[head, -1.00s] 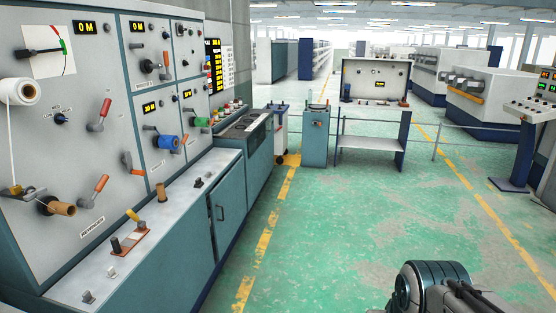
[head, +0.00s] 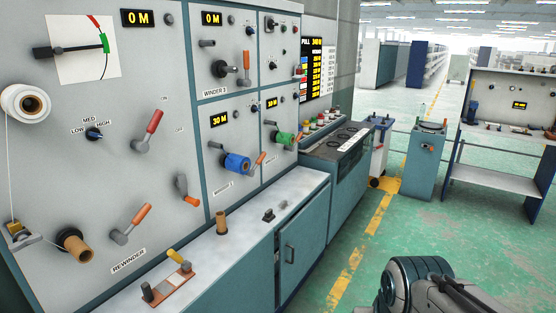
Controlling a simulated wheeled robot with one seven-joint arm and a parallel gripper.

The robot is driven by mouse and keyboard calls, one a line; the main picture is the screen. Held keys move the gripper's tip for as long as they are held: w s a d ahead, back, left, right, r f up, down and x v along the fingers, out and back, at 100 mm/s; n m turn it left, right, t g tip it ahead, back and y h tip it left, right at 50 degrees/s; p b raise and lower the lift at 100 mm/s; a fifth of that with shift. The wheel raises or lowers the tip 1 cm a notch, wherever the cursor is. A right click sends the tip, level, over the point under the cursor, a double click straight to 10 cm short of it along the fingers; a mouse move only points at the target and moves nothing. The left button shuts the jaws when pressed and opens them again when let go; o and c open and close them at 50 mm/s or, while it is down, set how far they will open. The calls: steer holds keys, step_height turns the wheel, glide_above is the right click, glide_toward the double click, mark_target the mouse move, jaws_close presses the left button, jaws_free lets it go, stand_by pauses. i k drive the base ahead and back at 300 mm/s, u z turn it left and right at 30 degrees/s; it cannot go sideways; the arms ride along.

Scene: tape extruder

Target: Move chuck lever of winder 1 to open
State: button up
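The grey winder cabinet fills the left in the head view. A lower panel holds a blue spool (head: 237,163), with an orange-handled lever (head: 258,165) angled at its lower right. Its small label (head: 223,186) appears to name a winder, but I cannot read the number surely. A neighbouring panel has a green spool (head: 284,139) with another lever (head: 297,142). The panel above the blue spool has a bare dark spindle (head: 220,69). Part of my arm shows at the bottom right, well apart from the cabinet. My gripper's fingers are not in view.
A white-topped ledge (head: 240,232) runs below the panels, holding a brown core (head: 221,222) and a small orange plate with posts (head: 168,286). The rewinder section, with red and orange levers, is at left. Green floor (head: 450,245) is open right of the yellow line.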

mark_target(251, 173)
steer(key=u, duration=0.25)
steer(key=i, duration=1.1)
steer(key=u, duration=0.2)
steer(key=k, duration=0.6)
steer(key=z, duration=0.65)
steer(key=i, duration=1.5)
steer(key=u, duration=0.45)
